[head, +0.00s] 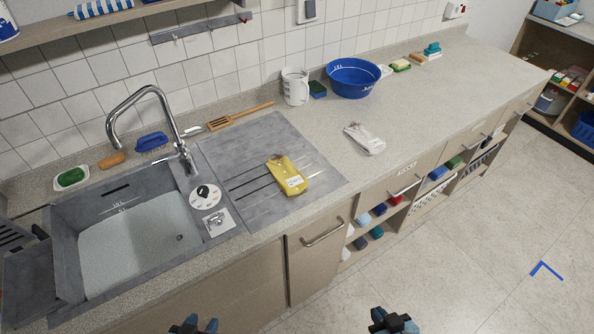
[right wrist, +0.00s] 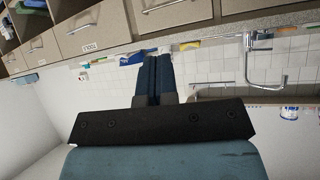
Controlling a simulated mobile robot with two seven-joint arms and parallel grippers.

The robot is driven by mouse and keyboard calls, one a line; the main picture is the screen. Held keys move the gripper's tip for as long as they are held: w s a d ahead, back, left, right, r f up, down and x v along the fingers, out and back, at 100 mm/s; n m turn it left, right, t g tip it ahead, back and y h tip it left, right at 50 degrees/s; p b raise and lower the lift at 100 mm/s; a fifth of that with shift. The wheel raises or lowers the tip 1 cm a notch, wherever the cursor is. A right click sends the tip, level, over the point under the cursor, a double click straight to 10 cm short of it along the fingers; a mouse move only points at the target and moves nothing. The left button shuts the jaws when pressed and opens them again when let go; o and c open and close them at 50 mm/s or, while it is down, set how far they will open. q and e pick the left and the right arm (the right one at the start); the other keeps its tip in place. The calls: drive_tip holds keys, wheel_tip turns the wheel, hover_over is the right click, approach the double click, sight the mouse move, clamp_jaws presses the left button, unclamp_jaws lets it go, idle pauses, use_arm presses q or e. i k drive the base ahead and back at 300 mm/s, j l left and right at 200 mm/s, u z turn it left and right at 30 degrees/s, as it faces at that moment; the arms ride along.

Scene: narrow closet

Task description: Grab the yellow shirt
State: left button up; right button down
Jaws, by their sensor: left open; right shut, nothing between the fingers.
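The yellow shirt (head: 289,178), folded small with a white label, lies on the grey drainboard (head: 240,165) to the right of the sink basin. My left gripper (head: 198,324) is open at the bottom edge of the head view, in front of the counter and well apart from the shirt. My right gripper (head: 393,320) is at the bottom edge further right, also apart from the shirt. In the right wrist view its fingers (right wrist: 158,62) are shut together with nothing between them.
The faucet (head: 145,115) rises behind the basin (head: 135,235).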

sight(291, 181)
drive_tip(key=l+u, duration=0.1)
drive_tip(key=u, duration=1.05)
drive_tip(key=l+u, duration=0.7)
drive_tip(key=k+l+u, duration=0.15)
drive_tip(key=u, duration=0.25)
drive_tip(key=k+l+u, duration=0.2)
drive_tip(key=l, duration=0.3)
drive_tip(key=k+l+u, duration=0.2)
drive_tip(key=k+l, duration=0.2)
